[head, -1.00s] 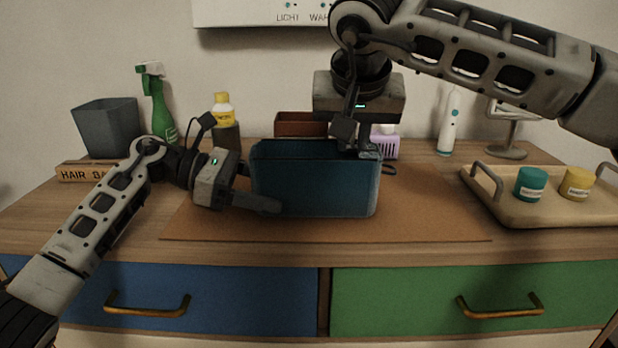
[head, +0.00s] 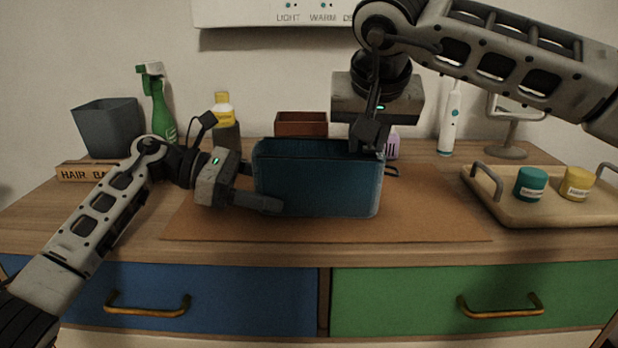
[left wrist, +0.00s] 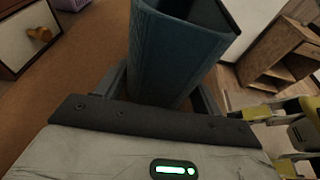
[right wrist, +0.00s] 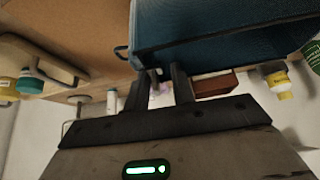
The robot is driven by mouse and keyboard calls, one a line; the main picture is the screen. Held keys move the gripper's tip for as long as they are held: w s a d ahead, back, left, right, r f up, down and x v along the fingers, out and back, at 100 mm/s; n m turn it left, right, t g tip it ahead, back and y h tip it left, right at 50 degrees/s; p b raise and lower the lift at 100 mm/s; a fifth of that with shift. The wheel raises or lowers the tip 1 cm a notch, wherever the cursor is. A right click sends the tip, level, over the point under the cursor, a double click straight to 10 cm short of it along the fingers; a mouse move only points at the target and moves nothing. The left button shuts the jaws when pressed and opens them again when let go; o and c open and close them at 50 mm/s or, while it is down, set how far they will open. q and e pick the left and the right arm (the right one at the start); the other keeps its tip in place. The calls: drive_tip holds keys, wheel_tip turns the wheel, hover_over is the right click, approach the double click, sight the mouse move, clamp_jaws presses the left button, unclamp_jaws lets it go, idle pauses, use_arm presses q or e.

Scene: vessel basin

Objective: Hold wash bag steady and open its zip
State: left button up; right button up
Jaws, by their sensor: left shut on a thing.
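The blue wash bag (head: 317,185) stands upright on the brown mat, its dark top open along most of its visible length. My left gripper (head: 262,190) is shut on the bag's left end, which shows between its fingers in the left wrist view (left wrist: 175,60). My right gripper (head: 367,148) points down at the right end of the bag's top edge. In the right wrist view its two fingers (right wrist: 160,75) stand a little apart beside the bag's rim, with a small grey piece between the tips. I cannot tell whether they grip it. The zip pull is not clearly visible.
Behind the bag are a red-brown box (head: 302,124), a yellow-capped bottle (head: 224,110) and a purple bottle (head: 393,146). A tray (head: 570,208) with two jars stands at the right. A grey bin (head: 108,128) and green spray bottle (head: 157,110) stand at the left. The mat (head: 440,215) is clear in front.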

use_arm(q)
drive_tip(key=shift+w+a+f, duration=0.15)
drive_tip(key=shift+a+f, duration=0.2)
use_arm(e)
drive_tip(key=shift+w+d+r, duration=0.1)
drive_tip(key=shift+w+d, duration=0.05)
drive_tip(key=shift+d, duration=0.3)
drive_tip(key=shift+w+r, duration=0.1)
drive_tip(key=shift+r, duration=2)
use_arm(q)
drive_tip(key=shift+d+r, duration=0.15)
drive_tip(key=shift+d, duration=0.05)
use_arm(e)
drive_tip(key=shift+a+r, duration=0.15)
drive_tip(key=shift+r, duration=0.7)
use_arm(q)
drive_tip(key=o, duration=0.9)
drive_tip(key=shift+r, duration=0.1)
use_arm(e)
drive_tip(key=shift+a, duration=0.1)
